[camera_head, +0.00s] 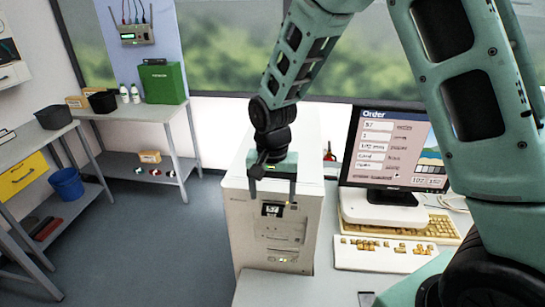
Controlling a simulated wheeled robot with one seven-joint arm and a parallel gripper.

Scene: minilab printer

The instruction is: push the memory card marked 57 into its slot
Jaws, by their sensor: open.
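A small dark card with a white label that seems to read 57 (271,209) is at the upper front of the pale tower-like machine (240,222). It stands at the slot area; how deep it sits cannot be told. My gripper (272,194) points down in front of the machine's upper edge, just above the card. Its two fingers are apart, one to the left and one to the right of the card, with nothing between them. Whether a finger touches the machine cannot be told. The slot opening is hidden by the card.
To the right, a monitor (385,150) shows an order form with 57 in its first field. Keyboards (385,255) lie before it. My arm links cross the upper right. At left are a workbench (130,110), a green box (162,83) and a blue bin (66,183). Open floor lies left of the machine.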

